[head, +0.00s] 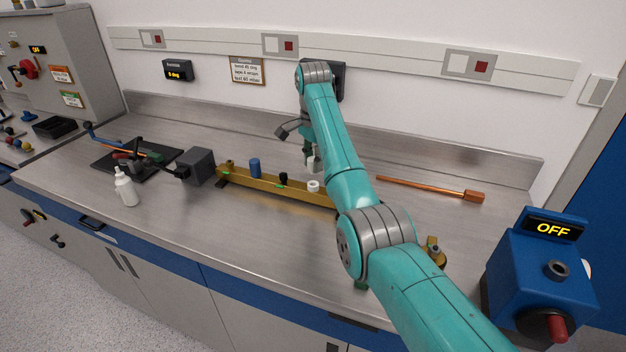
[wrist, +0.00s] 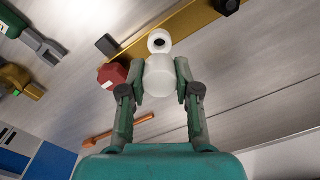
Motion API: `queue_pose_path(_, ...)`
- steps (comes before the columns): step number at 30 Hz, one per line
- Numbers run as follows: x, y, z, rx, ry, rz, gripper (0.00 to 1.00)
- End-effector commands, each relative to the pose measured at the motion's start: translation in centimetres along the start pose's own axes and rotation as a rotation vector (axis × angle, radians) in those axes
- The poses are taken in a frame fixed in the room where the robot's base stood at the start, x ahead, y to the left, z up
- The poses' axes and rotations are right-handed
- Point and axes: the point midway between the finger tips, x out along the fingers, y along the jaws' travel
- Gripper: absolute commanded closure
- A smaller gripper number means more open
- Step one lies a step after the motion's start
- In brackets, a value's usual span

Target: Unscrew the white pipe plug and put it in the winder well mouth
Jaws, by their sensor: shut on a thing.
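My gripper (wrist: 160,85) is shut on the white pipe plug (wrist: 158,76), a pale rounded piece between its two fingers in the wrist view. In the head view my gripper (head: 313,163) hangs over the bench, just behind the brass bar (head: 255,184). A white ring with a dark hole (wrist: 159,41) sits on the brass bar beyond the plug; it also shows in the head view (head: 313,186). Whether the plug touches the ring is unclear. I cannot make out for certain which opening is the winder well mouth.
A copper-coloured paddle (head: 430,189) lies to the right. A blue unit reading OFF (head: 540,270) is at front right. A white bottle (head: 126,188) stands at left. The front bench is mostly clear.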

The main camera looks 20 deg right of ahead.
Motion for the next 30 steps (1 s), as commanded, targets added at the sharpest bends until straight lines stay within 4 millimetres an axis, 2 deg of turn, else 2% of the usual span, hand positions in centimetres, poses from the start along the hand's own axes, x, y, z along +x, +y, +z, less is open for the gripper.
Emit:
queue_pose_path(5, 0.0, 0.0, 0.0, 0.066, 0.0, 0.0, 1.0)
queue_pose_path(24, 0.0, 0.01, -0.02, 0.771, 0.0, 0.0, 1.0)
queue_pose_path(30, 0.01, 0.01, -0.02, 0.895, 0.0, 0.0, 1.0)
